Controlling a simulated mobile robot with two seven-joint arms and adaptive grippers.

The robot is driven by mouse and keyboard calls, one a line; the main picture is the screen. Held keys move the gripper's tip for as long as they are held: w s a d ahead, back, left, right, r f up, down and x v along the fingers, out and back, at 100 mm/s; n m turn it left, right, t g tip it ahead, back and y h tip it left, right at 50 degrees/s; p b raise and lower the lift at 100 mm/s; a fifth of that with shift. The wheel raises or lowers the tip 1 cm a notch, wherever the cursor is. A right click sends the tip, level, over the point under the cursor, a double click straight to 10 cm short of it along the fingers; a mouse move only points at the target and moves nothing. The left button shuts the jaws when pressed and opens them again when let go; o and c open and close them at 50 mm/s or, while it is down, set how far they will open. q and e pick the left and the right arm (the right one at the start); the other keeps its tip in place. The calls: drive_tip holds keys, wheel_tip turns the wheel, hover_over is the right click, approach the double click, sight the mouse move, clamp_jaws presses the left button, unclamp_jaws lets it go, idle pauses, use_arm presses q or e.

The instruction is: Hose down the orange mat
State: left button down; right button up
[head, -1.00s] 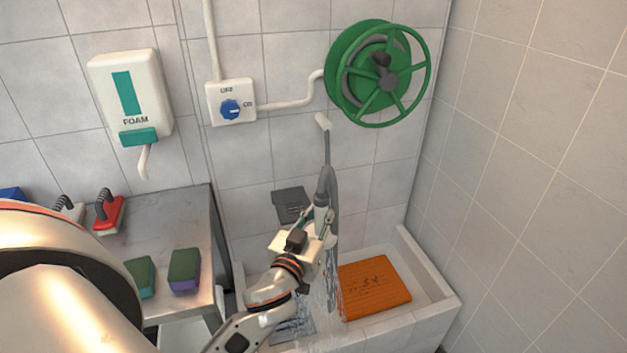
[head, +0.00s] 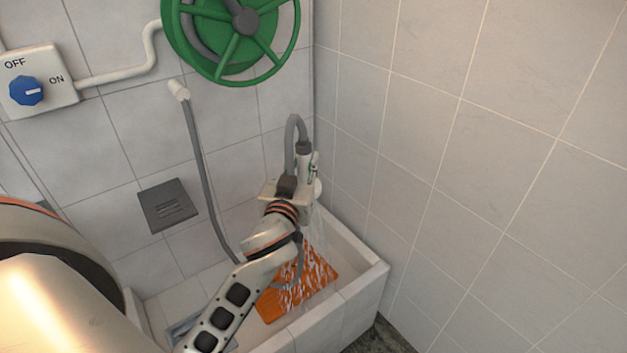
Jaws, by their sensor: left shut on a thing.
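The orange mat (head: 268,305) lies in the white trough at lower center, partly hidden by my arm. My left gripper (head: 303,186) is shut on the hose's spray nozzle (head: 305,160) and holds it above the mat. Water (head: 306,268) comes down from the nozzle in white streaks onto the mat. The grey hose (head: 205,180) hangs from a wall outlet, loops down and rises to the nozzle. The blue tap knob (head: 26,90) has its pointer toward ON. My right gripper is out of view.
The trough (head: 362,283) stands in the corner against the tiled walls. A green hose reel (head: 283,66) is on the back wall above it. A grey plate (head: 168,206) is on the wall at left. A metal drain (head: 182,330) shows partly at the trough's left end.

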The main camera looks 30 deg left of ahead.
use_arm(q)
drive_tip(key=w+a+f+n+g+y+b, duration=0.1)
drive_tip(key=w+a+f+b, duration=0.3)
drive_tip(key=f, duration=0.8)
drive_tip(key=w+a+f+n+g+y+b, duration=0.1)
drive_tip(key=w+f+b, duration=0.5)
drive_tip(key=f, duration=0.6)
drive_tip(key=a+n+y+b, duration=0.1)
drive_tip(key=a+y+b, duration=0.1)
drive_tip(key=a, duration=0.1)
drive_tip(key=shift+a+y, duration=0.15)
drive_tip(key=shift+y, duration=0.25)
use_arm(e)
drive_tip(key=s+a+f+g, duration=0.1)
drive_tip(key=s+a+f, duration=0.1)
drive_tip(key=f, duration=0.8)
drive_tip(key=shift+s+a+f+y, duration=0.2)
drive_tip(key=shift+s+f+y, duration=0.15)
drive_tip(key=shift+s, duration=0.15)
